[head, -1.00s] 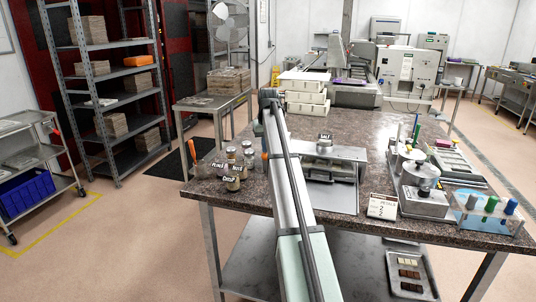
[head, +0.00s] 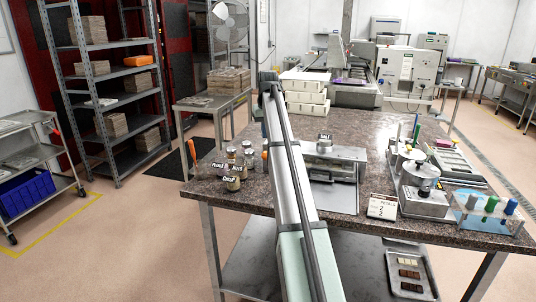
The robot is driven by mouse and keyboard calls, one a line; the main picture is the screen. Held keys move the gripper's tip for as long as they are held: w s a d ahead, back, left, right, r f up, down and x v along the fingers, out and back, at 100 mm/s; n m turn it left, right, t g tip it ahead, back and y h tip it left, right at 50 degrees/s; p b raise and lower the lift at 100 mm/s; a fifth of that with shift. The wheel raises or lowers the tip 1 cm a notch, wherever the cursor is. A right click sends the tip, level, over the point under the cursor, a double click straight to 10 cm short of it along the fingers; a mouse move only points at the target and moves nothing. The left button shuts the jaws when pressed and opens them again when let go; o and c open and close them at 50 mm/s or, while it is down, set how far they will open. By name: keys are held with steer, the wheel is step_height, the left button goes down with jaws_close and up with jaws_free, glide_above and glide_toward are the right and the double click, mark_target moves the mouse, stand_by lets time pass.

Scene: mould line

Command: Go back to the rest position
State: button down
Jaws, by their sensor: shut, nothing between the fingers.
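My arm (head: 290,175) reaches from the bottom of the head view up over the worktable (head: 350,230). Its far end (head: 268,77) is at the near side of the stacked white boxes. My gripper cannot be made out; the arm hides what lies behind and below its far end.
Small labelled jars (head: 232,183) stand left of the arm. A metal fixture (head: 347,156) stands close to its right, with a card (head: 382,206) and a tool block (head: 424,200) further right. White boxes (head: 303,88) stand behind.

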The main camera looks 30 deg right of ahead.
stand_by(0.8)
steer(key=w+a+f+n+t+h, duration=0.1)
steer(key=w+a+f+n, duration=0.15)
steer(key=a+f, duration=0.55)
steer(key=w+a+f+n+t, duration=0.1)
steer(key=w+a+f, duration=0.25)
steer(key=a, duration=0.75)
steer(key=w+a+f+n+h, duration=0.1)
steer(key=w+a+f+n, duration=0.15)
steer(key=a+f, duration=0.6)
steer(key=s+a+f+n, duration=0.2)
steer(key=s+a+f, duration=0.2)
steer(key=a+f, duration=0.65)
steer(key=s+d+f+m+g, duration=0.1)
steer(key=s+d+f+g, duration=0.15)
steer(key=s+f, duration=1.3)
steer(key=s+d+f+m+g, duration=0.1)
steer(key=s+d+f+g, duration=0.15)
steer(key=s+f, duration=1.25)
steer(key=s+f+m+g+y, duration=0.1)
steer(key=s+f+g, duration=0.2)
steer(key=s, duration=1.4)
steer(key=s+d+f+m+g+y, duration=0.1)
steer(key=s+f, duration=0.6)
steer(key=s, duration=1.1)
steer(key=shift+s+f+m+g+y, duration=0.25)
steer(key=shift+m+g, duration=0.25)
steer(key=shift+g, duration=0.5)
